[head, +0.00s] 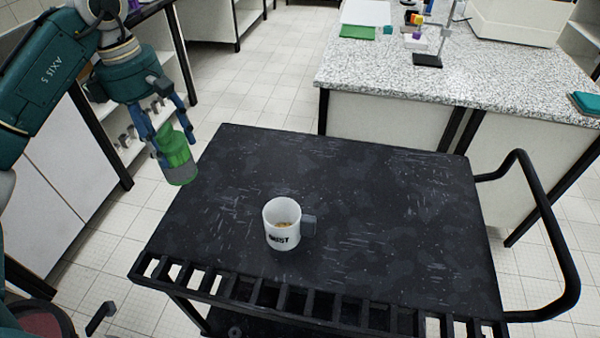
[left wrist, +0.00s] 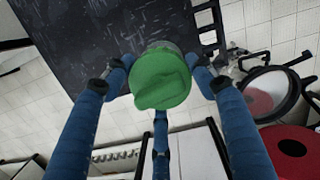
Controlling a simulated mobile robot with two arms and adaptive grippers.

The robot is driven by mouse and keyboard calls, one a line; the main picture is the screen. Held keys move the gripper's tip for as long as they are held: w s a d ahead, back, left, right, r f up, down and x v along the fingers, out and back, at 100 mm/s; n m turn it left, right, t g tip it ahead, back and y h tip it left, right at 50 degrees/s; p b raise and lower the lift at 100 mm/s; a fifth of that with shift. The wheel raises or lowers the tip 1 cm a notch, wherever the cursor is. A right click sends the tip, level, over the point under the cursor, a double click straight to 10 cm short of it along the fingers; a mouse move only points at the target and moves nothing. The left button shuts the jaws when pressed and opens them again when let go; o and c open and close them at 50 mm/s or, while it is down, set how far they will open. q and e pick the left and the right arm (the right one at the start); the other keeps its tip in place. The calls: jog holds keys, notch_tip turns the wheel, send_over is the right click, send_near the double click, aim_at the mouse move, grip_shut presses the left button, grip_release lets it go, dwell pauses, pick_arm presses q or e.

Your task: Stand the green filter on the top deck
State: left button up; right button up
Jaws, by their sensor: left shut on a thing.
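The green filter (head: 176,152) has a green upper part and a greyish, see-through lower part. My left gripper (head: 165,140) is shut on it and holds it upright, or nearly so, at the left edge of the black cart's top deck (head: 370,200). In the left wrist view the filter's green top (left wrist: 160,78) sits between the blue fingers (left wrist: 165,85), with the dark deck beyond it. I cannot tell the exact gap between the filter and the deck. My right gripper is not in view.
A white mug (head: 282,224) with a grey handle stands on the deck, left of its middle. The rest of the deck is clear. A slotted rail (head: 300,300) runs along the near edge and a black handle (head: 545,220) sticks out at right. A speckled bench (head: 480,80) stands behind.

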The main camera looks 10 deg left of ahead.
pick_arm(q)
jog(key=shift+s, duration=0.2)
notch_tip(320, 180, down, 5)
jog(key=shift+s+d+r+b, duration=0.1)
jog(key=shift+r+b, duration=0.1)
jog(key=shift+b, duration=0.25)
notch_tip(320, 180, down, 15)
jog(key=p, duration=0.2)
jog(key=shift+f+p, duration=0.15)
jog(key=shift+p, duration=0.15)
jog(key=shift+f, duration=0.1)
jog(key=o, duration=1.5)
